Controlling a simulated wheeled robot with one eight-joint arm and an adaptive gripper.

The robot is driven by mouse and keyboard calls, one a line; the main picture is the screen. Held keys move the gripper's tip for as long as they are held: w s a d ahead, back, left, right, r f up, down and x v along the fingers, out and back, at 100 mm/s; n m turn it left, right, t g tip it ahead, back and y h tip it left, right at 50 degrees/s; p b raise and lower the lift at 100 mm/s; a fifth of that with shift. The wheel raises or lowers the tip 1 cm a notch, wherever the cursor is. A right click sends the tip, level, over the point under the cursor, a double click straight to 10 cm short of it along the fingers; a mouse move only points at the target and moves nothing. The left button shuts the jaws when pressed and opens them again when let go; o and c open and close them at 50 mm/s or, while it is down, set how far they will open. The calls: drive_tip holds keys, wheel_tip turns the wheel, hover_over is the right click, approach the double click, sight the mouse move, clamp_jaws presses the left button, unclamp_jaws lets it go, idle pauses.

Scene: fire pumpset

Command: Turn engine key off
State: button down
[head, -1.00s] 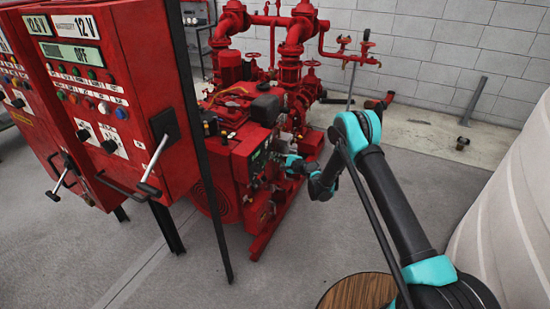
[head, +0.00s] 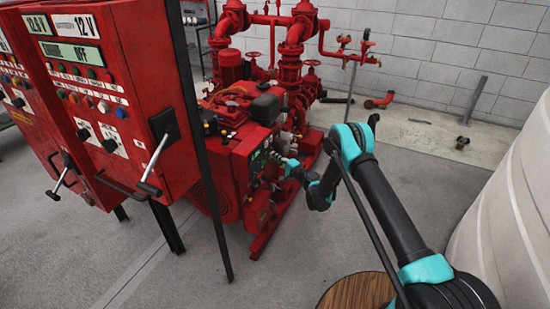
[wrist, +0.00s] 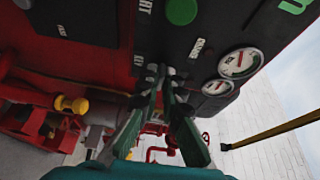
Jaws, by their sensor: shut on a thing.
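The engine's dark control panel (head: 257,158) faces right on the red pump engine (head: 240,165) in the head view. In the wrist view the panel (wrist: 205,35) fills the top, with a green round button (wrist: 181,10) and two white gauges, one larger (wrist: 240,62) and one smaller (wrist: 217,87). My gripper (wrist: 161,78) is at the panel's lower edge, left of the gauges, its fingertips closed together on something small. The engine key is mostly hidden by the fingertips, so its angle cannot be told. My gripper also shows in the head view (head: 283,162), against the panel.
Red control cabinets (head: 130,100) with levers stand at the left. Red pipes (head: 290,60) rise behind the engine. A pale tank (head: 510,210) is at the right. A yellow-knobbed part (wrist: 72,104) is left of my gripper in the wrist view. The floor between engine and tank is open.

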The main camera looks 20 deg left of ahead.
idle(0.3)
drive_tip(key=c, duration=1.7)
unclamp_jaws()
